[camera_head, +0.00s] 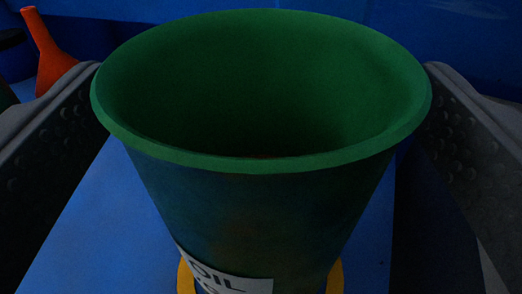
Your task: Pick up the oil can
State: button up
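The oil can (250,215) is a dark green, open-topped, tapering vessel with a wide green rim. It stands upright and fills the middle of the view. A white label reading "OIL" shows low on its front, partly cut off by the frame edge. My gripper (262,75) has one grey, dimpled finger on each side of the can. The fingertips reach the rim's left and right edges and are partly hidden by it. I cannot tell whether they touch the can.
Below is a blue surface (85,225), with yellow curved parts (186,275) low beside the can. An orange funnel-shaped object (52,62) stands at the upper left, beyond the left finger. A dark item is cut off at the left edge. A blue wall closes the back.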

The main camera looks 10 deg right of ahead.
jog(key=shift+w+d+b, duration=0.15)
jog(key=shift+w, duration=0.6)
jog(key=shift+w+d+b, duration=0.15)
jog(key=shift+w, duration=0.55)
jog(key=c, duration=1.9)
